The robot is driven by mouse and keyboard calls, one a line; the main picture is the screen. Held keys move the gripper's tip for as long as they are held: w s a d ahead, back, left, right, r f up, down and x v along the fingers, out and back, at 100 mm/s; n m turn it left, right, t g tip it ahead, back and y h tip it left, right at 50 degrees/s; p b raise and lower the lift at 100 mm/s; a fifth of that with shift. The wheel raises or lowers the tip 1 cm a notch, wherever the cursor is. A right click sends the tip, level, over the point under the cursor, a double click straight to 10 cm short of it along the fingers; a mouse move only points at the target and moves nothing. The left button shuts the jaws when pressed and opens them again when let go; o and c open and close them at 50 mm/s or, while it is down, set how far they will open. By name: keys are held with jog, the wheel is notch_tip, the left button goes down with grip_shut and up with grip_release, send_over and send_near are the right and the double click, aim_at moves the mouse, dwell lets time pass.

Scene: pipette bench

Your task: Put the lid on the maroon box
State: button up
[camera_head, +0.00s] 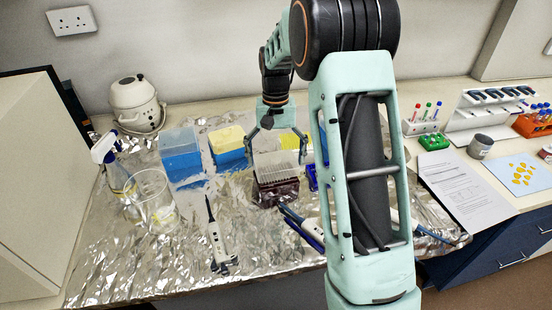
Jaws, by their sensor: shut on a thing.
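The maroon box (274,194) stands on the foil-covered bench near the middle of the head view, with a grid of light tips in its top. My gripper (277,154) points down over it, with one finger on each side of a clear lid (276,162). It is shut on this lid. The lid appears at or just above the box's top. I cannot tell whether it touches the box, because the clear plastic blends with the tips.
A lidded blue box (181,160) and a yellow-topped blue box (229,147) stand to the left. A glass beaker (150,197) and white pipette (216,242) are nearer. Blue-handled tools (300,226) lie close in front of the maroon box. My arm hides bench space at right.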

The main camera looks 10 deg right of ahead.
jog(key=shift+f, duration=0.1)
jog(key=shift+f+b, duration=0.45)
jog(key=shift+f, duration=0.25)
jog(key=shift+f, duration=0.2)
jog(key=shift+f, duration=0.25)
jog(key=shift+f, duration=0.1)
dwell(0.4)
jog(key=o, duration=0.7)
jog(key=r, duration=0.4)
jog(key=w+r, duration=0.1)
jog(key=r, duration=0.7)
jog(key=shift+w+d, duration=0.15)
jog(key=shift+w, duration=0.1)
